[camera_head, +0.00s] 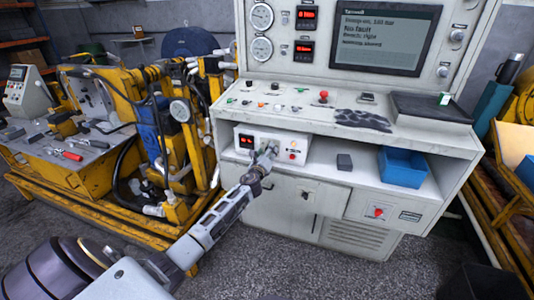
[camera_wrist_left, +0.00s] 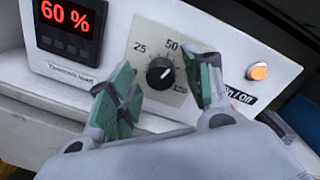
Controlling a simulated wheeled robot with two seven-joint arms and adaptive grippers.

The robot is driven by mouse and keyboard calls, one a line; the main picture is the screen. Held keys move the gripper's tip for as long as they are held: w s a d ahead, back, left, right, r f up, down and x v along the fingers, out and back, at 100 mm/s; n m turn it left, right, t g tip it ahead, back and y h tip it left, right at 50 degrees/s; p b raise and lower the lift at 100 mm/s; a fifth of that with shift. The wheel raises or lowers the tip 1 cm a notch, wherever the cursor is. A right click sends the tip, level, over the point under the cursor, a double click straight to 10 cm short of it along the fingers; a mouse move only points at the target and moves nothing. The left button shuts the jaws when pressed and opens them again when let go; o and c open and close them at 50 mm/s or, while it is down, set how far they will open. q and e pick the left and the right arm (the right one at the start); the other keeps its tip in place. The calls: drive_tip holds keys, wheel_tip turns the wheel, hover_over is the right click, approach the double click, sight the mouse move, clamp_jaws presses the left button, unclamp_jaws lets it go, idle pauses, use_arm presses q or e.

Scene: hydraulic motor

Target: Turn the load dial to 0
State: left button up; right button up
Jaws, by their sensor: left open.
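The load dial (camera_wrist_left: 160,73) is a round black knob on a light scale plate marked 25, 50 and 100, on a white control box (camera_head: 243,150). A red display (camera_wrist_left: 68,24) left of it reads 60 %. My left gripper (camera_wrist_left: 163,90) is open, its green-padded fingers on either side of the dial in the wrist view. I cannot tell whether they touch it. In the head view the left gripper (camera_head: 263,160) is in front of the box and hides the dial. My right gripper is not in view.
An orange-lit On/Off button (camera_wrist_left: 258,71) is right of the dial. Yellow machinery (camera_head: 175,150) stands left.

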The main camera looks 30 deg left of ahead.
use_arm(q)
drive_tip(key=shift+c, duration=1.1)
drive_tip(key=c, duration=0.7)
drive_tip(key=shift+c, duration=0.4)
